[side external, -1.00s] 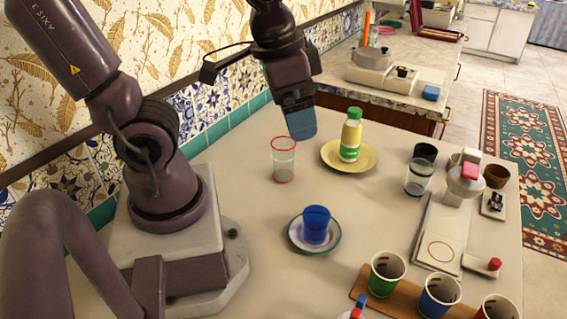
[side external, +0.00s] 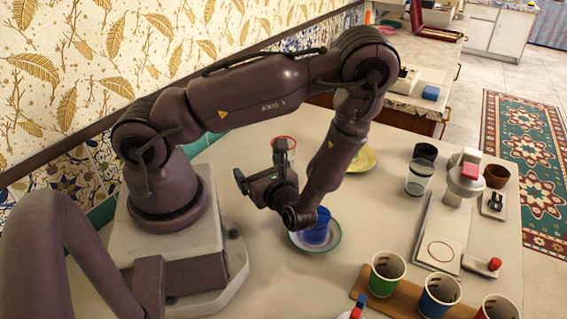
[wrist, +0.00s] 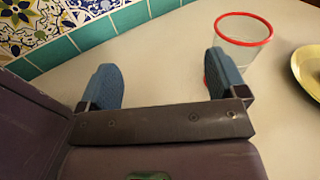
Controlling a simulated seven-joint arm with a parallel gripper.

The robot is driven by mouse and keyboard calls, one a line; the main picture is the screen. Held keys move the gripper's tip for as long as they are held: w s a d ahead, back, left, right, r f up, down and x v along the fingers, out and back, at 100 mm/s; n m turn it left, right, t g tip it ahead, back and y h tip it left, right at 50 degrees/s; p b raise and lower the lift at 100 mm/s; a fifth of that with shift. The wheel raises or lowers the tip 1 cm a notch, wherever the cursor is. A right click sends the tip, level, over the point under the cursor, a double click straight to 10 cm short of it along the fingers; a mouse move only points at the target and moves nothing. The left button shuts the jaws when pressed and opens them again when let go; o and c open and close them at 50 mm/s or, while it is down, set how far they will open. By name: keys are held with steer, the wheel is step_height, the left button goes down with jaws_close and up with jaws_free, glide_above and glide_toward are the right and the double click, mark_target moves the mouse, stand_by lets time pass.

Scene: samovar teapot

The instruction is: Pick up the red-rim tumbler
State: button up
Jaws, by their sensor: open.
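The red-rim tumbler (side external: 292,151) is clear, with a red rim and a red base line. It stands upright on the counter, partly hidden behind my gripper (side external: 279,152) in the side view. In the wrist view the tumbler (wrist: 243,42) is at upper right, beyond the right finger, which hides part of its lower body. My gripper (wrist: 165,80) is open and low, its fingers spread and pointing toward the back of the counter. The space between the fingers is empty; the tumbler is outside it, to the right.
A yellow plate (side external: 369,160) is right of the tumbler, largely behind my arm; it also edges into the wrist view (wrist: 309,75). A blue cup (side external: 319,232) on a saucer (side external: 331,245) is close beneath my wrist. The tiled wall (wrist: 35,28) bounds the left.

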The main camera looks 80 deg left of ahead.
steer(key=f+m+t, duration=0.1)
steer(key=w+a+f+m+t+y, duration=0.1)
steer(key=m+t, duration=0.1)
steer(key=f+m+t, duration=0.1)
steer(key=t, duration=0.1)
steer(key=shift+w+a+f+m+y, duration=0.2)
steer(key=shift+a+m+y, duration=0.1)
steer(key=shift+m, duration=0.1)
steer(key=w+t, duration=0.1)
steer(key=w+m+t, duration=0.1)
steer(key=t, duration=0.1)
steer(key=w+f+m+t, duration=0.1)
steer(key=w, duration=0.1)
steer(key=shift+d+t+h, duration=0.25)
steer(key=shift+t+h, duration=0.15)
steer(key=shift+w, duration=0.25)
steer(key=x, duration=0.7)
steer(key=shift+s+a, duration=0.2)
steer(key=shift+a, duration=0.05)
steer(key=c, duration=1)
